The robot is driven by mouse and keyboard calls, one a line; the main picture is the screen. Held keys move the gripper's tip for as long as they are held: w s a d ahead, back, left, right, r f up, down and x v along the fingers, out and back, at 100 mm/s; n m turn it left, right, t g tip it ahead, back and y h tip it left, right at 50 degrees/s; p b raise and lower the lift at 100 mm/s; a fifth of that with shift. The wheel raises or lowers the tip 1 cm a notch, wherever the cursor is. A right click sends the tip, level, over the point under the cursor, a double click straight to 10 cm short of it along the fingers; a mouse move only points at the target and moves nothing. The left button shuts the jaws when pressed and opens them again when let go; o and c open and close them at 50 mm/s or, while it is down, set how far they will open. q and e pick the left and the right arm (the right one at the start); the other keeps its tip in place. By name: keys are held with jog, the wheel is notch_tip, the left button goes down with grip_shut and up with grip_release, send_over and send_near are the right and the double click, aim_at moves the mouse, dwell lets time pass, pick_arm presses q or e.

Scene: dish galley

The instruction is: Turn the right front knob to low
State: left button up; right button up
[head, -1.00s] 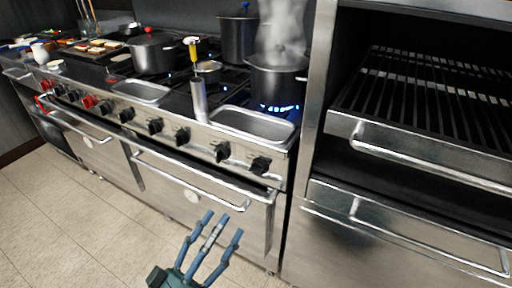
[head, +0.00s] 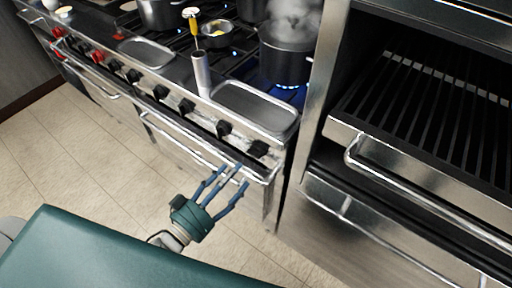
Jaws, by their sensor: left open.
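A row of black knobs runs along the steel front panel of the range (head: 205,122). The rightmost knob (head: 258,148) sits near the panel's right end, with another black knob (head: 223,128) to its left. The knobs' settings are too small to read. A steaming dark pot (head: 287,52) stands at the right of the cooktop over a lit blue flame (head: 288,85). My left gripper (head: 230,178) is open and empty, its blue fingers pointing up toward the panel. It is in front of the oven door, below the rightmost knobs and apart from them. My right gripper is not visible.
An oven door handle (head: 190,143) runs below the knobs, near my left fingers. A steel tray (head: 255,108) and an upright metal cylinder (head: 201,75) sit behind the panel. A grill unit with a bar handle (head: 420,190) stands right. Tiled floor (head: 90,160) is open at left.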

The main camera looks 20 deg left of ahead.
aim_at(252, 155)
pick_arm(q)
jog(key=p+x, duration=0.1)
jog(key=x, duration=0.8)
jog(key=shift+w+d, duration=0.1)
jog(key=shift+w, duration=0.05)
jog(key=shift+c, duration=0.5)
jog(key=shift+r, duration=0.1)
jog(key=c, duration=1.1)
